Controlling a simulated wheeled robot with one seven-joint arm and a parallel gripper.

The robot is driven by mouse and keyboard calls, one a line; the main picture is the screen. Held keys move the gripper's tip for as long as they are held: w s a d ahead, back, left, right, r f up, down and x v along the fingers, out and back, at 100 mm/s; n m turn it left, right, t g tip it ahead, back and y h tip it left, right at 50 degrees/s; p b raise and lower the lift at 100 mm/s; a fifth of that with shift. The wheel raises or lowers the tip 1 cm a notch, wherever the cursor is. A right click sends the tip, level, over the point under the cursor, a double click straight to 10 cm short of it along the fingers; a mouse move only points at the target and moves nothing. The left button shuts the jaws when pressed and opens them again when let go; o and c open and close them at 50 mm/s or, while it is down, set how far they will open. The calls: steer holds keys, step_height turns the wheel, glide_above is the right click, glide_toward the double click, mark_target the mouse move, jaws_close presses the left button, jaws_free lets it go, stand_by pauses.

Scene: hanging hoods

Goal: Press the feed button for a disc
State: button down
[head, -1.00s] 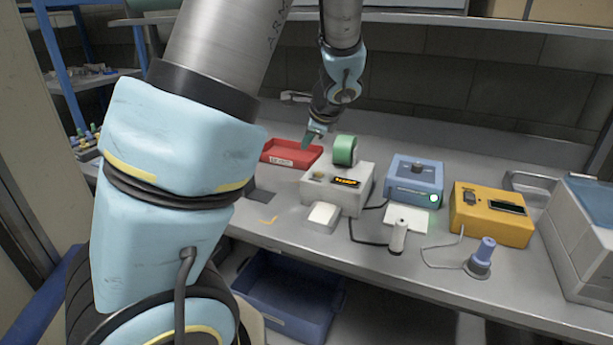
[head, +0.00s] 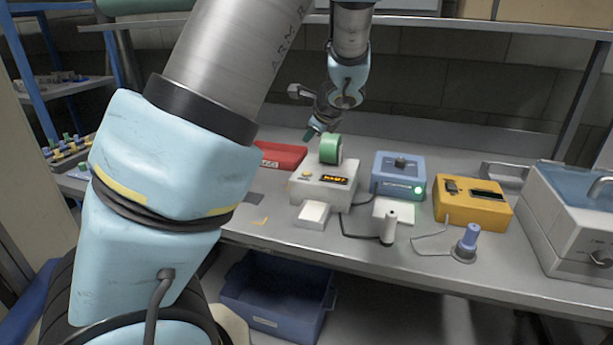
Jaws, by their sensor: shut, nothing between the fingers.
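A beige box (head: 323,190) stands on the bench, with a green roll (head: 330,149) on its top. A small yellow button (head: 306,175) sits on its top at the left, beside a dark display with glowing orange characters too small to read. A white tray-like piece (head: 313,214) sits at the box's front. My gripper (head: 309,137) is shut and empty. It appears above and behind the box, just left of the green roll, tilted down to the left. It is apart from the button in the picture; its exact depth is hard to tell.
A red tray (head: 281,156) lies left of the box. A blue device (head: 398,176) with a green light, a yellow device (head: 473,205) and a grey-white machine (head: 570,220) stand to the right. Cables lie along the bench front. A blue bin (head: 277,300) is below.

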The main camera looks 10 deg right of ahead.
mark_target(309, 176)
step_height(309, 176, down, 8)
steer(key=b, duration=0.6)
steer(key=shift+r, duration=0.2)
stand_by(1.5)
steer(key=shift+f+b, duration=0.45)
steer(key=shift+b, duration=0.1)
steer(key=shift+f+b, duration=0.35)
steer(key=shift+b, duration=0.05)
stand_by(0.5)
steer(key=shift+r+p, duration=0.65)
steer(key=shift+r, duration=0.15)
step_height(309, 176, up, 5)
steer(key=p, duration=0.4)
stand_by(0.3)
